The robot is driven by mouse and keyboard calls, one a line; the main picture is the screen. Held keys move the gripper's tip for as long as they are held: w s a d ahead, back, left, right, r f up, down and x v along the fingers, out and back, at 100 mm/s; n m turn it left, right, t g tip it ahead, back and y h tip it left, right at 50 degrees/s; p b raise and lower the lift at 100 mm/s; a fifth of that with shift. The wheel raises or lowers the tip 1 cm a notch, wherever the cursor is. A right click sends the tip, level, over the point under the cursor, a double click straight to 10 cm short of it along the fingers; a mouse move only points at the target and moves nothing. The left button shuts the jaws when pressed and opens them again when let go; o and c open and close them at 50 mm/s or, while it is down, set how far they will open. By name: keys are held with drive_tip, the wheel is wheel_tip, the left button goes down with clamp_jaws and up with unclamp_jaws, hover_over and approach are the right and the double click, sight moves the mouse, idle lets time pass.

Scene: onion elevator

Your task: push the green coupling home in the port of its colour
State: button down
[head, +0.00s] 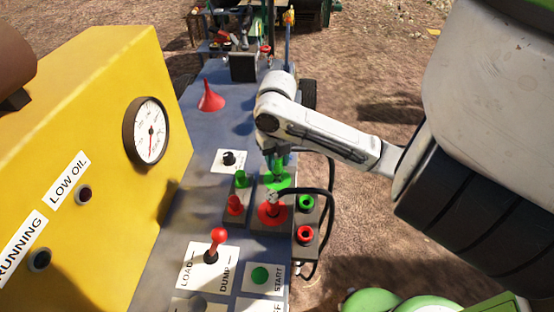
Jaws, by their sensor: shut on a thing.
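The green coupling (280,162) is in my gripper (277,157), just above the green-ringed port (279,183) on the dark block. My gripper points down and is shut on the coupling. My fingers and the coupling hide the mouth of the port, so I cannot tell how deep the coupling sits.
Small green (241,179) and red (235,204) pieces stand left of the ports. Green (306,203) and red (305,234) rings sit at right. A red-knobbed lever (217,240) stands in front, a red funnel (211,98) behind. A yellow housing (100,130) walls the left.

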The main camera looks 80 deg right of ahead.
drive_tip(key=shift+f+b, duration=1.05)
drive_tip(key=shift+b, duration=0.25)
idle(0.9)
